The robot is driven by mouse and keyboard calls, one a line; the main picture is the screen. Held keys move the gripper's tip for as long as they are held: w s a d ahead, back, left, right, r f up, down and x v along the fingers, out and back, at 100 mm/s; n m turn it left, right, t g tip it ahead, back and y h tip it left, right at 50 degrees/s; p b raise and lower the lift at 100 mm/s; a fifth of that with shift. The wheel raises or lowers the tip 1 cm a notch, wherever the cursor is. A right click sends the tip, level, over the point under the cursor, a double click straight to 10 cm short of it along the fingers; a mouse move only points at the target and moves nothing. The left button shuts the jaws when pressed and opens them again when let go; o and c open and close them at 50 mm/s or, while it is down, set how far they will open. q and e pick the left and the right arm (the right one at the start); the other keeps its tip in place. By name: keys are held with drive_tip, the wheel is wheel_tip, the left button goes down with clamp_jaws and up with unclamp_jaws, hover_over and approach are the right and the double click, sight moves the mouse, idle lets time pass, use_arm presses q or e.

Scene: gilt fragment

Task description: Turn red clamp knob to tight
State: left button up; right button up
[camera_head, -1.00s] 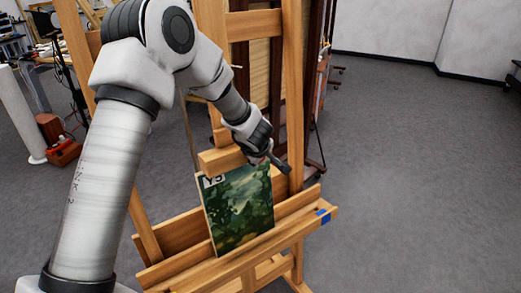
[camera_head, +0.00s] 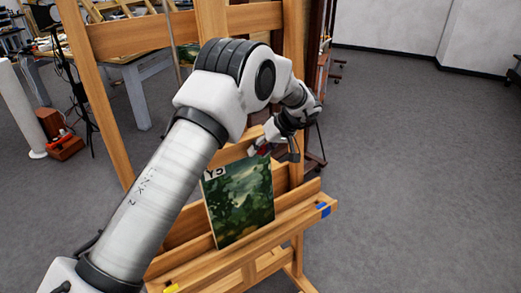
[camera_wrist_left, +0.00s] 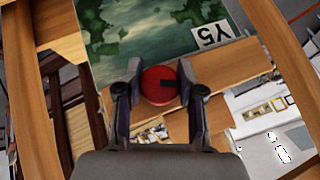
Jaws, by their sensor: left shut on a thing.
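The red clamp knob (camera_wrist_left: 158,88) is round with a dark mark on its right half in the left wrist view. It sits on the easel's wooden clamp bar (camera_wrist_left: 225,66), above the top edge of a green painting (camera_head: 240,205) labelled Y5. My left gripper (camera_wrist_left: 160,70) has one finger on each side of the knob and is shut on it. In the head view my left arm reaches across the easel, and only a little red of the knob (camera_head: 263,150) shows beside the gripper. My right gripper is not in view.
The wooden easel's ledge (camera_head: 290,219) holds the painting and carries blue tape (camera_head: 323,210) at right and yellow tape (camera_head: 170,288) at left. A table (camera_head: 140,75) stands behind at the left. The grey floor at right is clear.

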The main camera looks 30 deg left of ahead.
use_arm(q)
drive_tip(key=shift+m+g+y, duration=0.8)
drive_tip(key=shift+g+y, duration=0.1)
drive_tip(key=shift+g, duration=0.3)
drive_tip(key=shift+f+m+g+y+b, duration=0.15)
drive_tip(key=shift+m+g+y+b, duration=0.25)
drive_tip(key=shift+g+y, duration=0.15)
drive_tip(key=shift+f+m+g+y+b, duration=0.1)
drive_tip(key=shift+m+g+y+b, duration=0.7)
drive_tip(key=shift+b, duration=0.4)
drive_tip(key=shift+g+y+b, duration=0.25)
drive_tip(key=shift+g+b, duration=0.2)
drive_tip(key=shift+b, duration=0.1)
drive_tip(key=shift+r+m+y+b, duration=0.25)
drive_tip(key=shift+m+y+b, duration=0.05)
drive_tip(key=shift+m+b, duration=0.1)
drive_tip(key=o, duration=1.1)
drive_tip(key=shift+o, duration=0.2)
drive_tip(key=shift+w+a, duration=0.1)
drive_tip(key=shift+w, duration=0.05)
